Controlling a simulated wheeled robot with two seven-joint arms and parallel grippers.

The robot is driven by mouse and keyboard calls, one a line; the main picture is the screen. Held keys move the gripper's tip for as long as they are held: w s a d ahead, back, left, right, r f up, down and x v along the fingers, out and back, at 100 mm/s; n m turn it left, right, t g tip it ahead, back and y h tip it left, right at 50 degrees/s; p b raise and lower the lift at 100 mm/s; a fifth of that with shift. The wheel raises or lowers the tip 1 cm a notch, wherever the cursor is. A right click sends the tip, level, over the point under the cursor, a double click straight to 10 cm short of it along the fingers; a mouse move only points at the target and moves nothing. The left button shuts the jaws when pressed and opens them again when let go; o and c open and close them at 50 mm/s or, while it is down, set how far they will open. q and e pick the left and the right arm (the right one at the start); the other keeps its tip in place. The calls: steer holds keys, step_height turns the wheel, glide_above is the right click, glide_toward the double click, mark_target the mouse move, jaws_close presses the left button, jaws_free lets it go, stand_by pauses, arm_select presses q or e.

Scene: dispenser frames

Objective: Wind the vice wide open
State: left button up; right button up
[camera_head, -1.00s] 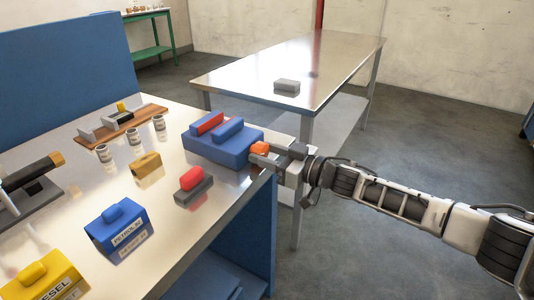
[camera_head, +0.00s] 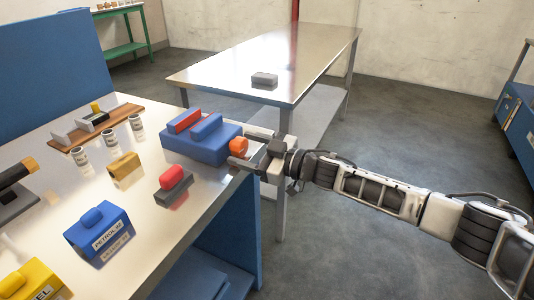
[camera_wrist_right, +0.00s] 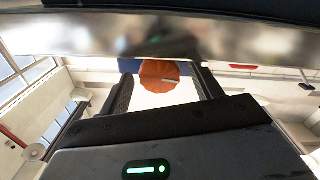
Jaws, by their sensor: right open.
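The blue vice (camera_head: 215,151) stands near the right edge of the metal bench, with a red bar (camera_head: 184,120) and a blue bar (camera_head: 206,127) raised on top. A gap shows between the bars. A round orange knob (camera_head: 238,147) is at its right end. My right gripper (camera_head: 248,149) reaches in from the right. Its fingers are open on either side of the knob. In the right wrist view the orange knob (camera_wrist_right: 159,75) lies between the two dark fingers, with visible gaps beside it. My left gripper is not in view.
Several small jars stand behind. A second metal table (camera_head: 215,75) is at the back, with open floor to the right.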

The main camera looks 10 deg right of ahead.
steer(key=v, duration=1.5)
steer(key=shift+s+d, duration=0.2)
steer(key=shift+d, duration=0.1)
